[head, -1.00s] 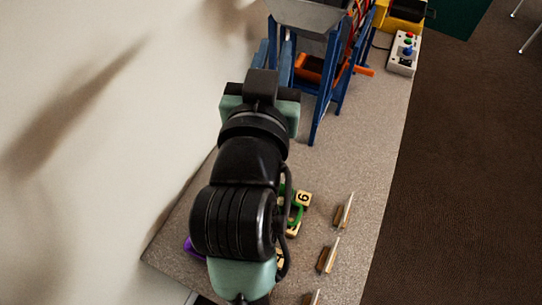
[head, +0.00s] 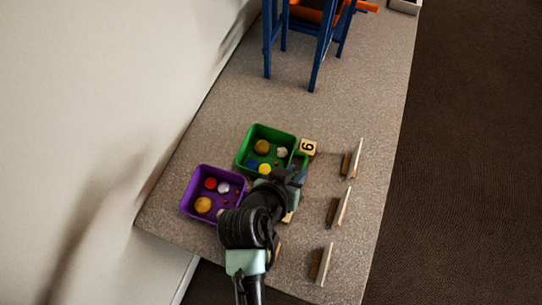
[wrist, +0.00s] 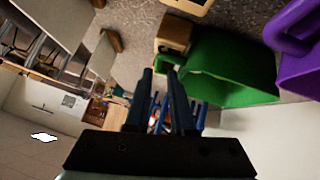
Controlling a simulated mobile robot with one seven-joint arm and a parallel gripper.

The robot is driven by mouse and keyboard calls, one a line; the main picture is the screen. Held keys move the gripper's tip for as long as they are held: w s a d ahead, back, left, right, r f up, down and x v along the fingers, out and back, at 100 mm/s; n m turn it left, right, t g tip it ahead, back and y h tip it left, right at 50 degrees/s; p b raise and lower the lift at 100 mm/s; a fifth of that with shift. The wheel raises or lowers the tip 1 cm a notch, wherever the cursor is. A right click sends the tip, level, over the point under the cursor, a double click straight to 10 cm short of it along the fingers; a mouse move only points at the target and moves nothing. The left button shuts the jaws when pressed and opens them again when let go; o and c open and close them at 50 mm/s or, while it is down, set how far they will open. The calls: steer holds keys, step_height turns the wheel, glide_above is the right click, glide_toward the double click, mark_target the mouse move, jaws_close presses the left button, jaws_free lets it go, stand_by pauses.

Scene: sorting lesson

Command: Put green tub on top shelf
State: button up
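The green tub (head: 243,160) stands on the speckled table in the head view, with several round pieces inside. In the wrist view its green wall (wrist: 230,65) is right of my fingers. My gripper (head: 296,172) is at the tub's right side, near its handle. In the wrist view my gripper's two dark fingers (wrist: 161,72) are apart, with a gap and nothing clearly held between them. The arm covers part of the tub's near right side. I cannot make out a top shelf for certain.
A purple tub (head: 187,203) with round pieces stands left of the green one. A number block (head: 307,147) is just beyond my gripper. Several upright cards on wooden holders (head: 335,207) line the right side. A blue frame (head: 318,65) stands farther back; the table before it is clear.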

mark_target(303, 166)
steer(key=shift+b+x, duration=0.35)
steer(key=shift+x, duration=2.8)
steer(key=shift+r, duration=0.1)
steer(key=shift+c, duration=0.3)
jaws_close()
